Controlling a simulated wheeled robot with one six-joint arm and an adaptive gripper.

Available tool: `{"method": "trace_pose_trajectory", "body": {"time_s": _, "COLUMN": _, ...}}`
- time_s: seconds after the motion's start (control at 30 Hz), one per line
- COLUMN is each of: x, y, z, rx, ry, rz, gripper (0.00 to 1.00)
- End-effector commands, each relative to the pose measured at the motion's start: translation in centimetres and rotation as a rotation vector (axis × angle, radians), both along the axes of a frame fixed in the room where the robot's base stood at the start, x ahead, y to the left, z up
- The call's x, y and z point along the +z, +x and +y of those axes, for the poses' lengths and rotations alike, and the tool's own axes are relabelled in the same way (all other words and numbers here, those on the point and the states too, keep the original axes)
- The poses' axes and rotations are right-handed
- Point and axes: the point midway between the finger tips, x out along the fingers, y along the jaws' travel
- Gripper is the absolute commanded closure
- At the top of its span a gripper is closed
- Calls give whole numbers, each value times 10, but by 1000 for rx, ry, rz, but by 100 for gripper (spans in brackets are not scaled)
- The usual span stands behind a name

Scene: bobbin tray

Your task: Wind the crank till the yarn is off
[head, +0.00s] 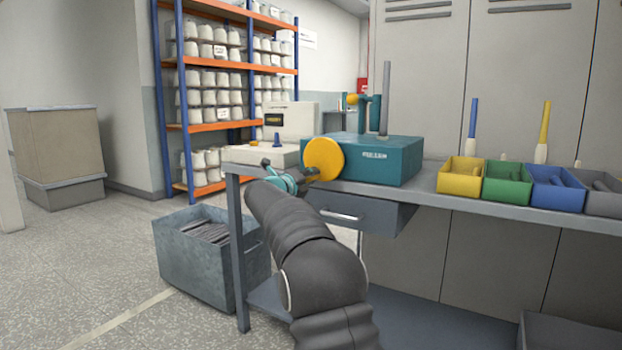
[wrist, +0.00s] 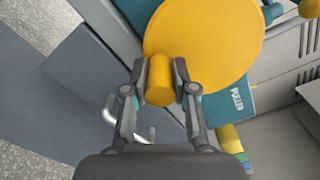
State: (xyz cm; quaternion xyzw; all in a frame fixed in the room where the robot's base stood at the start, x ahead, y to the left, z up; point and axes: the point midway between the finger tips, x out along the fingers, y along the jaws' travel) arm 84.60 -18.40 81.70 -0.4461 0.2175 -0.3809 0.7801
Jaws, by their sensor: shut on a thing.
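The crank is a yellow disc (head: 325,158) on the front left of a teal machine box (head: 385,160). In the wrist view the disc (wrist: 205,40) fills the top, with a yellow knob handle (wrist: 160,90) standing out from it. My gripper (wrist: 165,85) is shut on this knob, one finger on each side. In the head view my gripper (head: 301,176) is at the lower left of the disc, and the knob is hidden there. A tall grey rod (head: 386,100) stands upright on the box. I cannot make out any yarn on it.
A grey bench (head: 420,193) carries the machine and yellow (head: 459,185), green (head: 505,188), blue (head: 556,194) and grey (head: 597,200) bins to the right. A white scale-like device (head: 290,122) stands behind. A metal crate (head: 195,265) sits on the floor at left.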

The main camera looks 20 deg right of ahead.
Motion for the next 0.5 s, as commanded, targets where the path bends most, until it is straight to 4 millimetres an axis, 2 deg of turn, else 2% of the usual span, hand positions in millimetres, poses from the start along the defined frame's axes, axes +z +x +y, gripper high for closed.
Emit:
{"method": "trace_pose_trajectory", "body": {"time_s": 0.17, "x": -2, "y": 0, "z": 1, "rx": 2, "ry": 1, "rz": 3, "gripper": 100}}
{"method": "trace_pose_trajectory", "body": {"time_s": 0.2, "x": -2, "y": 0, "z": 1, "rx": 2, "ry": 1, "rz": 3, "gripper": 63}}
{"method": "trace_pose_trajectory", "body": {"time_s": 0.27, "x": -2, "y": 0, "z": 1, "rx": 1, "ry": 1, "rz": 3, "gripper": 48}}
{"method": "trace_pose_trajectory", "body": {"time_s": 0.5, "x": -1, "y": 0, "z": -1, "rx": -1, "ry": 0, "rz": 3, "gripper": 48}}
